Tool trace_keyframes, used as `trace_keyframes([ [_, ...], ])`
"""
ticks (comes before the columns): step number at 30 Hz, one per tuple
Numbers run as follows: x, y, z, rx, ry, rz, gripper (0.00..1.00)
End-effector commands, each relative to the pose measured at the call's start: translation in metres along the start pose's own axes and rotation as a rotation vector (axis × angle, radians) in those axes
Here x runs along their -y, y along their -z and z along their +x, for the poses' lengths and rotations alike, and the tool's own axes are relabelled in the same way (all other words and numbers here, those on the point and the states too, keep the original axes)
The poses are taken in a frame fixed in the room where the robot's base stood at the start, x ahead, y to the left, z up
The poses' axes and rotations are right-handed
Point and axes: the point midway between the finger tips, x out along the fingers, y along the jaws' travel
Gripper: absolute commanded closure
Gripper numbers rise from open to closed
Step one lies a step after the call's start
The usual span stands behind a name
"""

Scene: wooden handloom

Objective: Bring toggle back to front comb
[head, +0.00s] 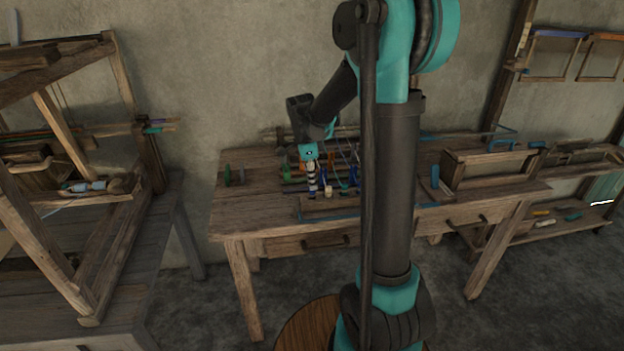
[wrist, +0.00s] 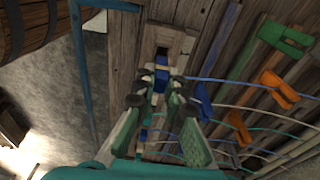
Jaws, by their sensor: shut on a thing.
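My gripper (wrist: 158,98) is over the workbench (head: 255,215), pointing down, its fingers closed together on a small blue piece (wrist: 161,80), which I take for the toggle. The piece stands out past the fingertips, near a pale wooden block with a dark slot (wrist: 173,42); I cannot tell whether they touch. In the head view my gripper (head: 311,172) is near the front middle of the bench, and the held piece is too small to make out. I cannot tell which part is the front comb.
Orange clips (wrist: 280,88), a blue clip (wrist: 203,100) and a green clip (wrist: 285,38) lie to the right, with thin cords across the wood. A small wooden frame (head: 490,168) stands at the bench's right. A wooden loom frame (head: 75,190) stands at the left.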

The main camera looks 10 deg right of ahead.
Motion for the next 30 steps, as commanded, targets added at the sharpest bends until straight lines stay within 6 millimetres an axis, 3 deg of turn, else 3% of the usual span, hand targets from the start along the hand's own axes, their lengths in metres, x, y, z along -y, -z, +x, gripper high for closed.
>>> trace_keyframes([
  [30, 0.000, -0.004, 0.036, 0.000, 0.000, 0.000, 1.00],
])
